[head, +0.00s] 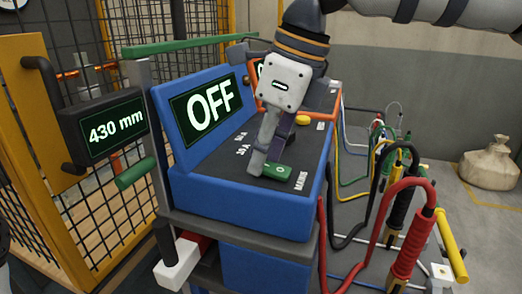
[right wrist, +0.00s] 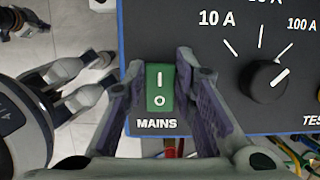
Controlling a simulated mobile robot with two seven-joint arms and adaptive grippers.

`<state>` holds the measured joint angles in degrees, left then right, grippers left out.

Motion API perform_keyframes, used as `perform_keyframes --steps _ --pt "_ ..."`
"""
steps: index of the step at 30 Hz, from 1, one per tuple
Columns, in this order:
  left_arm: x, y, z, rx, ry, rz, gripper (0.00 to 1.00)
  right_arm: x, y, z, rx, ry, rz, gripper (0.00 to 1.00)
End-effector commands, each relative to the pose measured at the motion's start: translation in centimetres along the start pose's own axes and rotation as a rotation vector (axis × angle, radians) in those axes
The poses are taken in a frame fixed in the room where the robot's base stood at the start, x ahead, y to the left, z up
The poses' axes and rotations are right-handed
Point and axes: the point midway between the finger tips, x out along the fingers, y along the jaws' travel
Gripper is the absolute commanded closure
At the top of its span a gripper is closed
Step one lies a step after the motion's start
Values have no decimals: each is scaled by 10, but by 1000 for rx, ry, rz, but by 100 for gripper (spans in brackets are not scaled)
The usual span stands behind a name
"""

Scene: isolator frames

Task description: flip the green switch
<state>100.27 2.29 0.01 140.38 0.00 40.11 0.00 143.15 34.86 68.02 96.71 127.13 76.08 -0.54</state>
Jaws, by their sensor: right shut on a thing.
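The green switch (head: 277,171), marked I and O, sits by the MAINS label on the sloping panel of a blue test box (head: 250,207). It also shows in the right wrist view (right wrist: 160,88). My right gripper (head: 266,168) is down at the panel, its fingers (right wrist: 160,92) on either side of the switch and shut on it. The box's large display (head: 208,106) reads OFF. I cannot tell which way the switch is tilted.
A black dial (right wrist: 267,81) is right of the switch in the wrist view. A yellow mesh gate (head: 40,160) and a 430 mm display (head: 105,126) stand left. Red and black cables with probes (head: 408,245) hang right. A sack (head: 489,164) lies on the floor.

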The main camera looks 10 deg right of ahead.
Motion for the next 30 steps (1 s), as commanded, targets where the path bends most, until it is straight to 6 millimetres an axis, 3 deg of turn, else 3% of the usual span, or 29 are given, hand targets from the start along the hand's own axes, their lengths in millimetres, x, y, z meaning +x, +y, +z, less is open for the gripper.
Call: perform_keyframes --steps 6,7,9,10,20,30 --pt "0 0 0 0 0 0 100 0 0 0 0 -2 0 100" --pt "0 0 0 0 0 0 100 0 0 0 0 -2 0 73" --pt "0 0 0 0 0 0 100 0 0 0 0 -1 0 57" --pt "0 0 0 0 0 0 100 0 0 0 0 -1 0 55" --pt "0 0 0 0 0 0 100 -6 0 1 1 -2 -1 55" --pt "0 0 0 0 0 0 100 -90 0 1 2 -4 -2 55"
